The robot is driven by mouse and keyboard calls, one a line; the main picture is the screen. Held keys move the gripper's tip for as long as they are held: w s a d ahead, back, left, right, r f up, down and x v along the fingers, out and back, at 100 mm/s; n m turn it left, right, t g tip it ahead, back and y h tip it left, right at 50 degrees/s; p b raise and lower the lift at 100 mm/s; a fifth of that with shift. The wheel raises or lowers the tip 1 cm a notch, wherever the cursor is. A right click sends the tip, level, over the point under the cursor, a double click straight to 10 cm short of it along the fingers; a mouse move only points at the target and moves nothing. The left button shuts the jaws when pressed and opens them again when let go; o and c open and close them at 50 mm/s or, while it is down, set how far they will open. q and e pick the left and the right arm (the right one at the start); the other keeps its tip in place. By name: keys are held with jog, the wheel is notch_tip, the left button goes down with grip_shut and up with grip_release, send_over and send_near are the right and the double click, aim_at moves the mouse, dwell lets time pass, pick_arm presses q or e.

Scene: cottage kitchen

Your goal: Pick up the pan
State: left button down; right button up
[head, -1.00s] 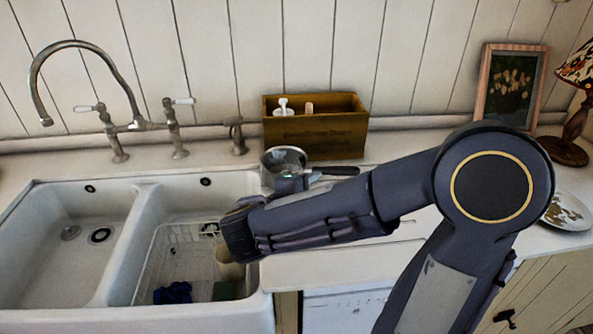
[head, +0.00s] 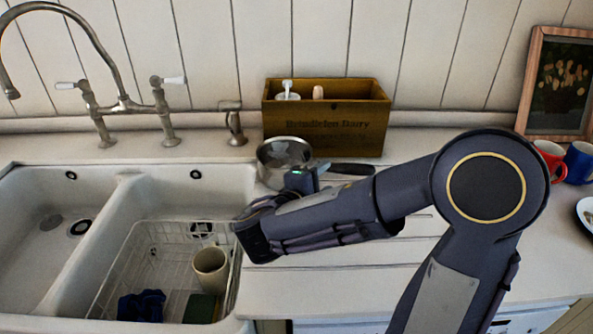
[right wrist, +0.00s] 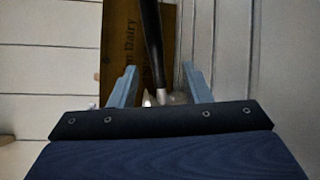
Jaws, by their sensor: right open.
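The pan (head: 281,152) is a small metal saucepan on the white counter right of the sink, in front of the wooden box. Its dark handle (head: 352,169) points right. My right gripper (head: 318,167) is at the pan's near right side, beside the base of the handle, partly hidden by my own wrist in the head view. In the right wrist view the open fingers (right wrist: 160,85) stand on either side of the dark handle (right wrist: 152,40) with gaps. Most of the pan's body is hidden there. My left gripper is not in view.
A wooden box (head: 325,118) with a soap bottle stands behind the pan. A double sink (head: 135,200) with a wire rack and cup (head: 211,268) lies left. A red mug (head: 549,158), blue mug (head: 579,163) and picture frame (head: 558,85) are at the right.

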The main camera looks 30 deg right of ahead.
aim_at(333, 170)
jog(key=x, duration=0.3)
jog(key=p+x, duration=0.1)
jog(key=x, duration=0.2)
jog(key=shift+d+r, duration=0.15)
jog(key=shift+r, duration=0.05)
jog(key=shift+c, duration=0.3)
grip_shut()
